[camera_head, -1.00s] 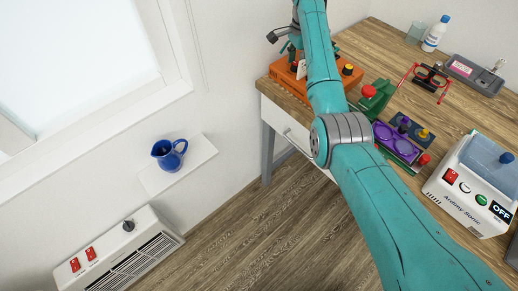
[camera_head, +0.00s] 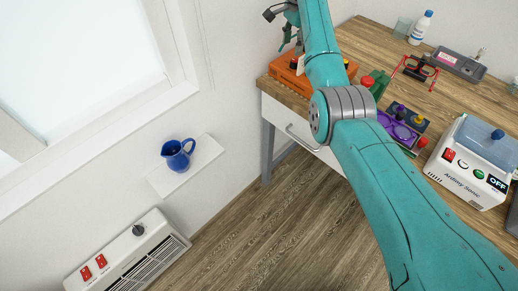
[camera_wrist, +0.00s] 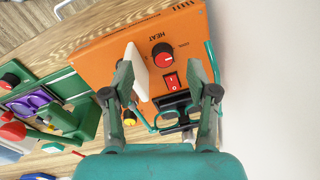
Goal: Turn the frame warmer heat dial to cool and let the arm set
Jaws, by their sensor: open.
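The frame warmer is an orange box (camera_wrist: 103,60), seen large in the wrist view; in the head view its orange body (camera_head: 284,76) sits at the bench's near left corner, partly hidden by my arm. Its heat dial (camera_wrist: 162,55) is a red-faced black knob beside the words HEAT and COOL. Its pointer is too small to read surely. My gripper (camera_wrist: 160,72) is open, its fingers spread to either side of the dial in the picture, with no contact visible. In the head view my gripper (camera_head: 293,42) is above the warmer.
A red rocker switch (camera_wrist: 171,81), white plate (camera_wrist: 137,72), dark spectacles (camera_wrist: 175,108) and yellow knob (camera_wrist: 130,118) lie close to the dial. A green device (camera_wrist: 22,80) stands beside the warmer. A white cleaner (camera_head: 468,170) and red-framed holder (camera_head: 415,70) share the bench.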

